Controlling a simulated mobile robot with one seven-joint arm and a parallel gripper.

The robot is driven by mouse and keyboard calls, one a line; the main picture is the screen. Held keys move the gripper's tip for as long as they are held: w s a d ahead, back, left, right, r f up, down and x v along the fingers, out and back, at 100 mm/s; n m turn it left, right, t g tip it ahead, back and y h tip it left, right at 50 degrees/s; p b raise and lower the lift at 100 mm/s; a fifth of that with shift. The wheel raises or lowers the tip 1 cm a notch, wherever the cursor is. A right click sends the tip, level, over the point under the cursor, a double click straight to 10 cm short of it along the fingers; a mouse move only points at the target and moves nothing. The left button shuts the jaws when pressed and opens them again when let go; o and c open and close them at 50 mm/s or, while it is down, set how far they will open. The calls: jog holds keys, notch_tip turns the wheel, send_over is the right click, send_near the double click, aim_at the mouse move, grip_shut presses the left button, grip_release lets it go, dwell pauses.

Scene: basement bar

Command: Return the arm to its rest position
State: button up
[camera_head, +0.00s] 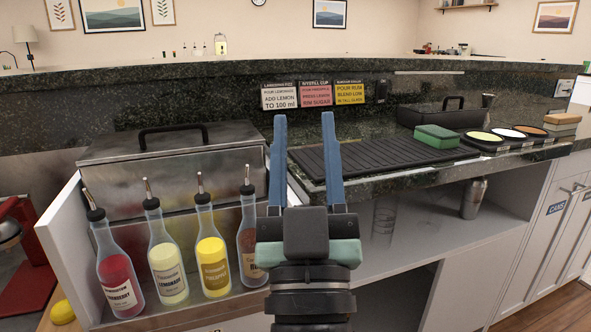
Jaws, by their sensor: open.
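My gripper (304,117) is in the middle of the camera_head view, its two blue fingers pointing up and away from me. The fingers are apart with nothing between them. The gripper is in front of the bar counter and overlaps the left part of the black ribbed mat (385,160) in the picture. Part of my arm shows below it at the bottom centre. The gap between the gripper and the counter is hard to judge.
Several bottles with pourers, among them lemonade (166,262) and pineapple (212,258), stand left of my gripper before a steel lidded box (170,165). A green sponge (436,136) lies on the mat. A glass (384,220) and a shaker (473,197) stand on the shelf below.

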jog(key=s+a+r+m+t, duration=0.1)
jog(key=s+r, duration=0.8)
jog(key=r, duration=0.4)
notch_tip(320, 180, up, 38)
jog(key=p, duration=3.8)
